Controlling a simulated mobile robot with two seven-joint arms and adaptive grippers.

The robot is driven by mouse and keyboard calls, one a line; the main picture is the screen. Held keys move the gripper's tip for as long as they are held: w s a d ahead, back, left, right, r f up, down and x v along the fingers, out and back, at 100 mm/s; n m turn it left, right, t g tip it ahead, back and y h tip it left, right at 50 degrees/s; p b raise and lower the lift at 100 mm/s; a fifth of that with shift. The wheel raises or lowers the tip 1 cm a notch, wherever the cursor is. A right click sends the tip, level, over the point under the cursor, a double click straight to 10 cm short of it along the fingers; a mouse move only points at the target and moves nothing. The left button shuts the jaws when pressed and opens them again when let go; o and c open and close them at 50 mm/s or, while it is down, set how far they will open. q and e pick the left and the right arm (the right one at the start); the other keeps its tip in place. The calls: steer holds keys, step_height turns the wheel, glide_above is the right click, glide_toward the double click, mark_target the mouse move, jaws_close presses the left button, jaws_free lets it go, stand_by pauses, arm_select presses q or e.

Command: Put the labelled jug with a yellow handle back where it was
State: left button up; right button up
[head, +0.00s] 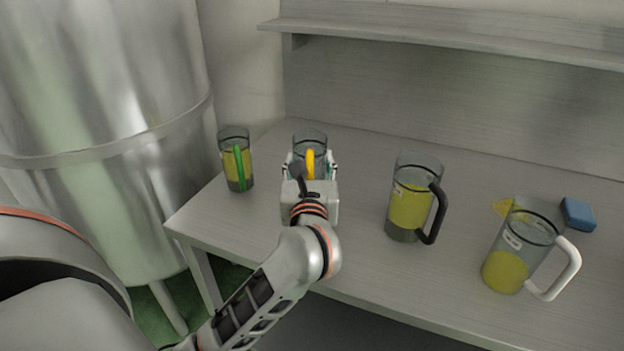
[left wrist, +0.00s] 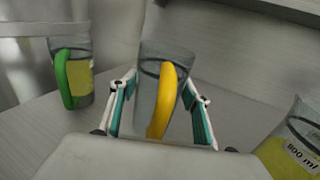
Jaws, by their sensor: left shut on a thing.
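The clear jug with a yellow handle (head: 310,139) is at the back left of the table, with its handle towards me. It also shows in the left wrist view (left wrist: 149,75). My left gripper (head: 311,168) is shut on this jug, with one finger on each side and the yellow handle between them. The gripper hides the jug's lower part, so I cannot tell whether its base touches the table. No label shows on its visible side. It looks upright. My right gripper is not in view.
A green-handled jug (head: 234,160) stands to the left. A black-handled jug (head: 408,205) and a white-handled jug (head: 510,262) stand to the right. A shelf (head: 430,38) runs above the table (head: 350,275).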

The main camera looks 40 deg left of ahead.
arm_select(q)
step_height(320, 180, down, 4)
steer(key=shift+b, duration=0.4)
steer(key=shift+f, duration=0.3)
steer(key=shift+r, duration=0.1)
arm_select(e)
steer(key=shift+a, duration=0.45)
arm_select(q)
steer(key=shift+f, duration=0.2)
steer(key=o, duration=1.4)
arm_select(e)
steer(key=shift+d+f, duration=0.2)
arm_select(q)
steer(key=shift+r, duration=0.1)
